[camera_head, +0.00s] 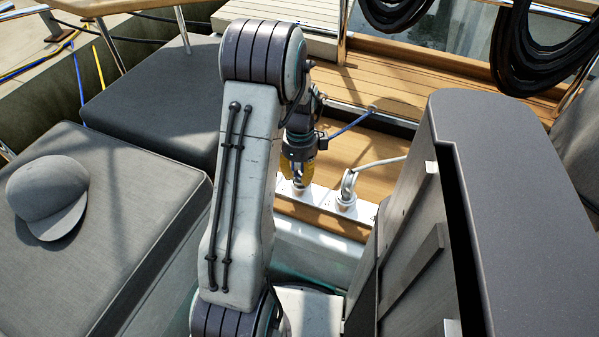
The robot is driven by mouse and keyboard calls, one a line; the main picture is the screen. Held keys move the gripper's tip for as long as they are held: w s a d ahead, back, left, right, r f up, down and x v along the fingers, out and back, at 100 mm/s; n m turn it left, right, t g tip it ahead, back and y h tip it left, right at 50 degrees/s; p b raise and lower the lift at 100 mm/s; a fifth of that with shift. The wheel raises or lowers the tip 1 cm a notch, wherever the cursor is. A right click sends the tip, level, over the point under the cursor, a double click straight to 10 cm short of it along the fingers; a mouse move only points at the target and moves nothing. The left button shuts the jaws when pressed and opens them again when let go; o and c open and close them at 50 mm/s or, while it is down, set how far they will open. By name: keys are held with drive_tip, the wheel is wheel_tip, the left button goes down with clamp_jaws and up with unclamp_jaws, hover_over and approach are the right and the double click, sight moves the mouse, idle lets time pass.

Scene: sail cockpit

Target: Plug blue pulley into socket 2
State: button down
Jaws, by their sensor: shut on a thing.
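My gripper (299,172), with yellow fingers, hangs down at the middle of the view and is shut on the blue pulley (298,178). The pulley is mostly hidden by the fingers. A blue rope (350,125) runs from the deck to the gripper. The pulley's lower end is at a white round socket (299,188) on a white strip; whether it is seated or just above cannot be told. To the right, a white pulley (348,182) with a white rope stands upright in another socket (346,201). The socket numbers are too small to read.
A large grey-topped block (505,150) stands close on the right. Grey cushions (110,200) lie on the left, one with a grey cap (48,192). Dark rope coils (530,60) hang at the upper right. Wooden deck (390,80) lies behind the sockets.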

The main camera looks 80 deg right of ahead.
drive_tip(key=shift+f+b, duration=0.4)
drive_tip(key=shift+f, duration=0.2)
drive_tip(key=c, duration=0.8)
unclamp_jaws()
drive_tip(key=shift+c, duration=0.2)
wheel_tip(320, 180, up, 12)
drive_tip(key=shift+d+f, duration=0.1)
drive_tip(key=shift+d, duration=0.05)
